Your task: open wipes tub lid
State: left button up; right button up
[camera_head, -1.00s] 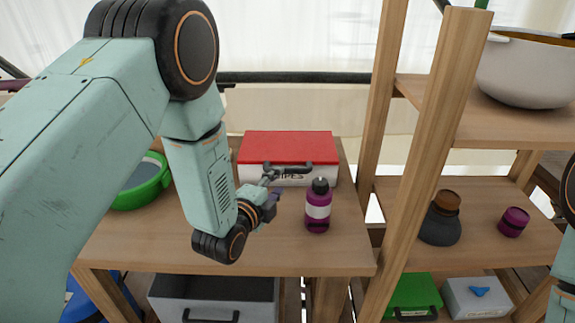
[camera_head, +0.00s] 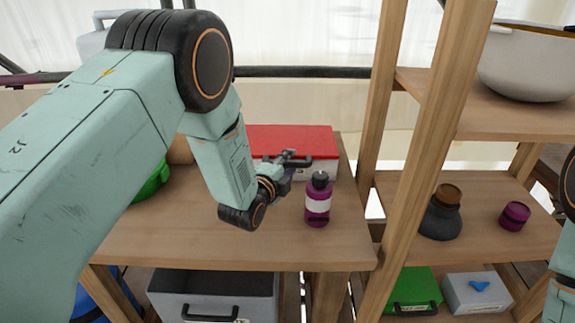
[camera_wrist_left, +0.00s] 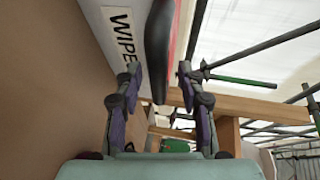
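The wipes tub has a red lid (camera_head: 292,138), down flat, and a white body (camera_head: 328,173). A black handle bar is at the front of the lid; the bar also shows in the left wrist view (camera_wrist_left: 158,45). My left gripper (camera_head: 288,160) is at the handle. In the left wrist view its two fingers (camera_wrist_left: 158,82) are apart, with the handle's end showing between the fingertips. I cannot tell whether either finger touches it. The tub's "WIPES" label (camera_wrist_left: 120,38) shows partly there. My right gripper is out of view.
A purple bottle (camera_head: 318,203) stands just right of my left gripper on the wooden table (camera_head: 170,245). A green bowl (camera_head: 153,183) is partly hidden behind my left arm. A wooden shelf post (camera_head: 425,150) rises to the right. The table's front is clear.

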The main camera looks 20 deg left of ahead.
pick_arm(q)
jog(key=shift+w, duration=0.15)
jog(key=shift+w+d+f, duration=0.15)
jog(key=shift+w+f, duration=0.05)
jog(key=shift+c, duration=1.2)
jog(key=shift+s+r, duration=0.15)
jog(key=shift+s, duration=0.15)
jog(key=c, duration=0.5)
jog(key=shift+w, duration=0.1)
grip_shut()
